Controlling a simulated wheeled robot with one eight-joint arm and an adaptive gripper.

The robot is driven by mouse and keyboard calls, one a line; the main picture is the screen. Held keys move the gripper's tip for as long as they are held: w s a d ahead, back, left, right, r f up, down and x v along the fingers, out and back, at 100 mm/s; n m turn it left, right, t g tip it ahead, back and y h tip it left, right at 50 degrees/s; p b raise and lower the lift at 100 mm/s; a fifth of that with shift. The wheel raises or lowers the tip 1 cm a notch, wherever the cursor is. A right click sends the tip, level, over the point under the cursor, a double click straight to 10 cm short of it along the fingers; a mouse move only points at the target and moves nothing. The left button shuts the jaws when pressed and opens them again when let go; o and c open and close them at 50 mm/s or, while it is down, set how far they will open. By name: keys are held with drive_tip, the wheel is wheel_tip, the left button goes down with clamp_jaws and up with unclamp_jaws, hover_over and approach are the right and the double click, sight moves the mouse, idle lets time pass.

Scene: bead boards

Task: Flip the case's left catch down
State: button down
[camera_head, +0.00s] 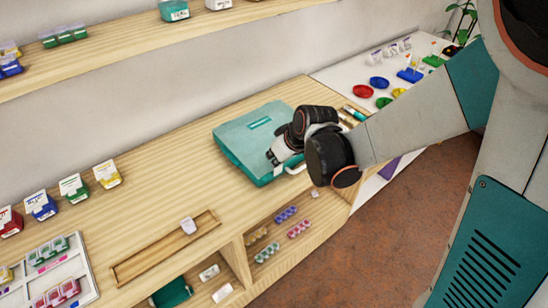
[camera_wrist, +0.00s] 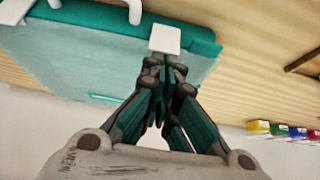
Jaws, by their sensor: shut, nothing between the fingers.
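The teal case (camera_head: 238,138) lies closed on the wooden bench, and it fills the upper left of the wrist view (camera_wrist: 95,50). A white catch (camera_wrist: 165,39) is at its front edge in the wrist view. The white handle (camera_wrist: 134,12) is beside it, partly cut off by the frame; part of the handle (camera_head: 296,169) shows in the head view. My gripper (camera_wrist: 163,68) is shut and empty, with its fingertips close to the catch; I cannot tell whether they touch. In the head view my gripper (camera_head: 272,158) is over the case's front edge, hiding part of it.
Labelled boxes (camera_head: 73,188) stand left on the bench, with a sorting tray (camera_head: 88,290) in front. Coloured dishes (camera_head: 363,91) are on the white surface at right.

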sight(278, 167)
drive_tip(key=shift+s+d+f+t+y+b, duration=0.15)
drive_tip(key=shift+s+d+t+y+b, duration=0.3)
drive_tip(key=shift+s+t+y+b, duration=0.35)
drive_tip(key=shift+s+d+f+b, duration=0.15)
drive_tip(key=shift+s+d+b, duration=0.35)
drive_tip(key=shift+s+b, duration=0.15)
drive_tip(key=shift+s+d+f+b, duration=0.4)
drive_tip(key=shift+s, duration=0.25)
drive_tip(key=shift+s+d+f+b, duration=0.3)
drive_tip(key=shift+s+f+b, duration=0.25)
drive_tip(key=shift+f+b, duration=0.2)
drive_tip(key=shift+s+d+f+b, duration=0.3)
drive_tip(key=shift+s+f+b, duration=0.25)
drive_tip(key=shift+b, duration=0.3)
drive_tip(key=shift+w+f, duration=0.1)
drive_tip(key=shift+w, duration=0.05)
drive_tip(key=shift+w+a+f+b, duration=0.2)
drive_tip(key=shift+w+a+b, duration=0.2)
drive_tip(key=shift+w, duration=0.15)
